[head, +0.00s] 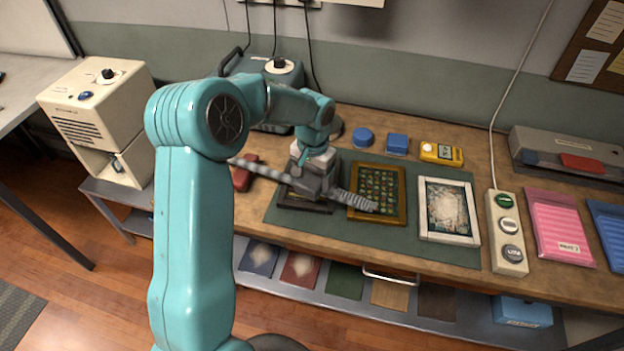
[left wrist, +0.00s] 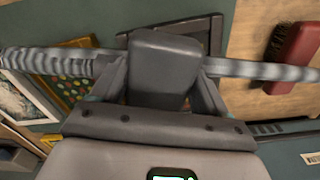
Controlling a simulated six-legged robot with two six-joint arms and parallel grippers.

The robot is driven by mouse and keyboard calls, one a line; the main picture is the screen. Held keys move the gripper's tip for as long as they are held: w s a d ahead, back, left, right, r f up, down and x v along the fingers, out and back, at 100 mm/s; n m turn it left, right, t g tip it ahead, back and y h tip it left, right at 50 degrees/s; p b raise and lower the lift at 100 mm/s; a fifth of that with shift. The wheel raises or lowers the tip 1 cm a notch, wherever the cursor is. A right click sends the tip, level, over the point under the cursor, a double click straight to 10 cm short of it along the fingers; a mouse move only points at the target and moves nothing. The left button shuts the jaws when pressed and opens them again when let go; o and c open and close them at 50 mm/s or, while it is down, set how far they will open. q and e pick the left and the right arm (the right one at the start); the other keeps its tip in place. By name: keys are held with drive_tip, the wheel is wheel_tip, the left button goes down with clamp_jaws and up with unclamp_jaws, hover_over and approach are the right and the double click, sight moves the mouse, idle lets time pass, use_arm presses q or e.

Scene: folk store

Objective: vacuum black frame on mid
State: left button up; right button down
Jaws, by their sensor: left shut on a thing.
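The black frame (head: 305,203) lies at the left end of the green mat, partly hidden below my left gripper (head: 318,186). My left gripper is shut on a dark grey tool (left wrist: 165,68), held over the frame; a gap or contact is hard to judge. In the left wrist view the black frame (left wrist: 212,28) shows behind the tool. A dark machine with a black knob (head: 280,64) stands behind my arm; its setting cannot be read. My right gripper is not in view.
The gold frame (head: 397,212) and white frame (head: 448,238) lie right of the black one on the mat (head: 345,228). A red brush (head: 243,178) lies left. A button box (head: 508,262), blue pieces (head: 397,143) and a yellow meter (head: 441,153) are around.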

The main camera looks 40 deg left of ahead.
use_arm(q)
drive_tip(key=shift+w+r+p, duration=0.1)
drive_tip(key=shift+r+p, duration=0.4)
drive_tip(key=shift+r, duration=0.4)
wheel_tip(320, 180, up, 2)
drive_tip(key=shift+r+p, duration=0.1)
drive_tip(key=shift+p, duration=0.5)
drive_tip(key=shift+a, duration=0.1)
